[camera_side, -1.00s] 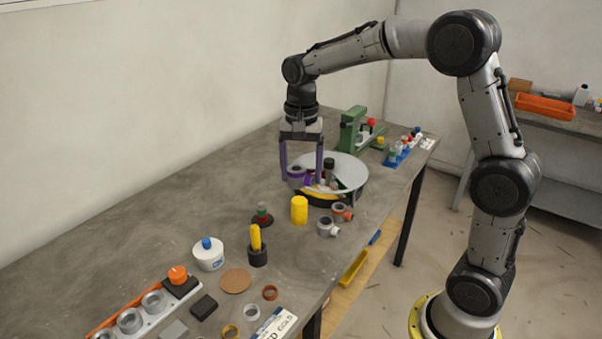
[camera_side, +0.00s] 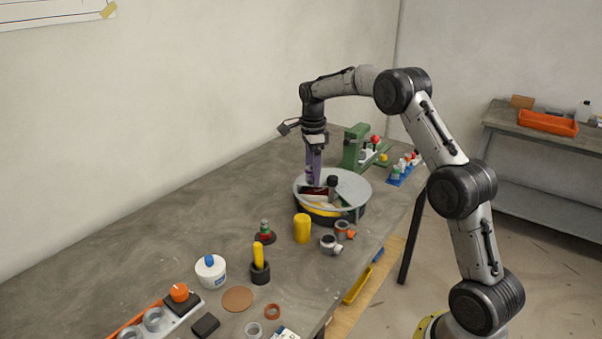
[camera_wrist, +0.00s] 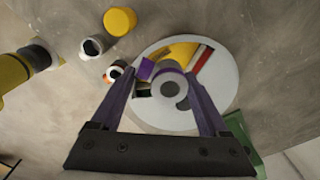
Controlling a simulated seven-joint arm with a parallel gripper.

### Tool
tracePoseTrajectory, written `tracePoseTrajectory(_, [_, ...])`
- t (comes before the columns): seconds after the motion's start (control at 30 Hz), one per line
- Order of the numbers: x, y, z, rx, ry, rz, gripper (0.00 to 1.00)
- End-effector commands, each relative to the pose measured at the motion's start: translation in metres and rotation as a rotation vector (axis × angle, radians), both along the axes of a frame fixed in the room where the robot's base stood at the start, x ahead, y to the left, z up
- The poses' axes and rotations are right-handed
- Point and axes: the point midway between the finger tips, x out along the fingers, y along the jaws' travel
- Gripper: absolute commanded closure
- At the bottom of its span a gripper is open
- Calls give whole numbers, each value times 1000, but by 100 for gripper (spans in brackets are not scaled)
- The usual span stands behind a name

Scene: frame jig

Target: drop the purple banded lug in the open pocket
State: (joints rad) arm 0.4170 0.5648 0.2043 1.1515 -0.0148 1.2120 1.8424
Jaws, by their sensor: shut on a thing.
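My gripper (camera_side: 314,180) is over the left part of a round grey-topped drum (camera_side: 356,187), with its purple fingers pointing down. In the wrist view, my gripper (camera_wrist: 166,78) is shut on the purple banded lug (camera_wrist: 168,74), a round grey piece with a purple band; a purple tab (camera_wrist: 147,68) shows at its left. The drum's pale top (camera_wrist: 225,78) has an opening onto coloured pockets: yellow (camera_wrist: 180,51), red beside white, and a dark one (camera_wrist: 143,90) partly covered by the left finger. In the side view the lug is not clear behind the fingers. I cannot tell how high it is.
A dark post (camera_side: 332,184) stands up from the drum near my gripper. A yellow cylinder (camera_side: 302,228) and grey pipe fittings (camera_side: 330,244) stand in front. A green fixture (camera_side: 355,147) is behind, and a blue rack (camera_side: 402,170) is at right.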

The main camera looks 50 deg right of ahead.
Motion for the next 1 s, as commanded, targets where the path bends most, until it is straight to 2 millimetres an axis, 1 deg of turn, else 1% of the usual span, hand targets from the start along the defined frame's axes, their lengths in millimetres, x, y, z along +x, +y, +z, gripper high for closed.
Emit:
tracePoseTrajectory(0.03, [-2, -13, -9, 0, 2, -25, 88])
tracePoseTrajectory(0.1, [-5, -25, -18, -1, 1, -46, 88])
tracePoseTrajectory(0.23, [-11, -36, -28, -3, -1, -68, 88])
tracePoseTrajectory(0.43, [-13, -39, -37, -6, 0, -75, 88])
tracePoseTrajectory(0.8, [-13, -39, -69, -4, 1, -73, 88])
tracePoseTrajectory(1.0, [-13, -38, -79, -5, 0, -73, 88])
